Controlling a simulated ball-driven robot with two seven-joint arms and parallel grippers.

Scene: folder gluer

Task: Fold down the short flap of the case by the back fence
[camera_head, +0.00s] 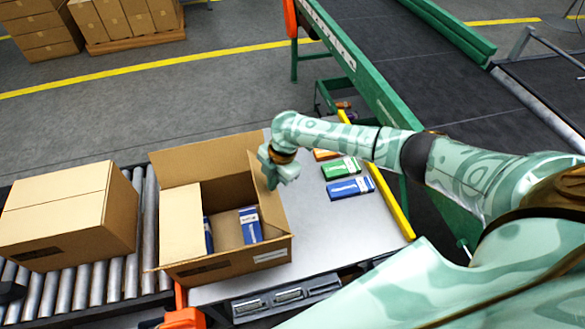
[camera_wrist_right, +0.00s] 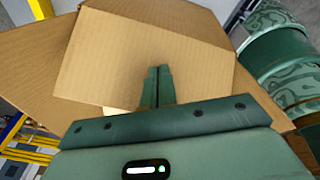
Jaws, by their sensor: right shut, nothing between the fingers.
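The open cardboard case (camera_head: 225,271) sits on the grey table and holds blue packets (camera_head: 250,226). Its far flap (camera_head: 200,160) stands open, tilted outward. Its left flap (camera_head: 181,222) lies over the left part of the opening. Its right flap (camera_head: 270,196) stands up at the right edge, partly hidden by my gripper. My right gripper (camera_head: 270,172) is shut and empty, close against the top of that right flap; contact is unclear. In the wrist view the shut fingertips (camera_wrist_right: 158,72) point at a broad cardboard panel (camera_wrist_right: 110,58). My left gripper is out of view.
A closed carton (camera_head: 65,215) stands on the rollers (camera_head: 148,215) at left. Green and blue packets (camera_head: 350,187) lie on the table (camera_head: 335,235) right of the case. A yellow rail (camera_head: 391,205) borders the table's right side. A green-framed conveyor (camera_head: 360,70) runs beyond.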

